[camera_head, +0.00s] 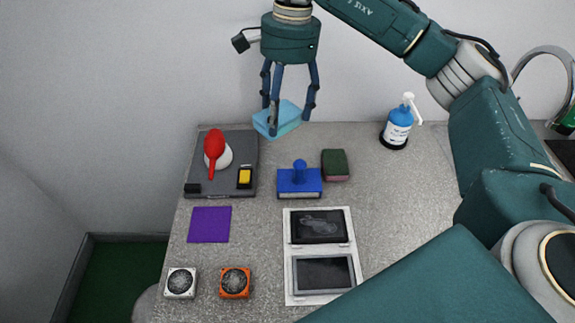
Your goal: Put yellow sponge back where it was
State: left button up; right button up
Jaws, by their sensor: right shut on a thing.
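My right gripper (291,113) hangs over the back of the counter, with its fingers shut on a light blue sponge-like block (288,117). The block appears raised above the surface, near the back wall. I see no clearly yellow sponge. The only yellow is on a small yellow and black item (245,177) on the dark grey tray (228,143). A dark green block (335,165) with a pinkish lower side lies on the counter, right of a blue stamp-like tool (299,181). My left gripper is not in view.
The tray also holds a red and white item (216,150). A purple square (209,224), two small fan-like boxes (234,282) and a white panel with dark screens (322,253) lie in front. A blue pump bottle (398,124) stands at right. The counter between bottle and panel is clear.

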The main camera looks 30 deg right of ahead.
aim_at(291, 109)
jog(key=d+r+m, duration=0.1)
jog(key=m, duration=0.1)
jog(key=w+d+r+m, duration=0.1)
jog(key=r+m, duration=0.1)
jog(key=w+d+r+m, duration=0.1)
jog(key=m, duration=0.1)
jog(key=shift+w+r+m+t, duration=0.15)
jog(key=shift+r+m+t, duration=0.15)
jog(key=shift+t, duration=0.1)
jog(key=shift+w+d+r+m, duration=0.1)
jog(key=shift+w+r+m, duration=0.05)
jog(key=shift+m, duration=0.25)
jog(key=shift+w+d+f, duration=0.15)
jog(key=shift+w+f, duration=0.05)
jog(key=shift+m, duration=0.3)
notch_tip(291, 109, down, 8)
jog(key=shift+r+p, duration=0.2)
jog(key=shift+p, duration=0.4)
pick_arm(q)
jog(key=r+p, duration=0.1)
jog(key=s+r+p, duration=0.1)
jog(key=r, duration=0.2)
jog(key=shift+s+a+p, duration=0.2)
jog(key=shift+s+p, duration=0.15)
jog(key=shift+p, duration=0.05)
pick_arm(e)
notch_tip(291, 109, down, 12)
jog(key=shift+w, duration=0.1)
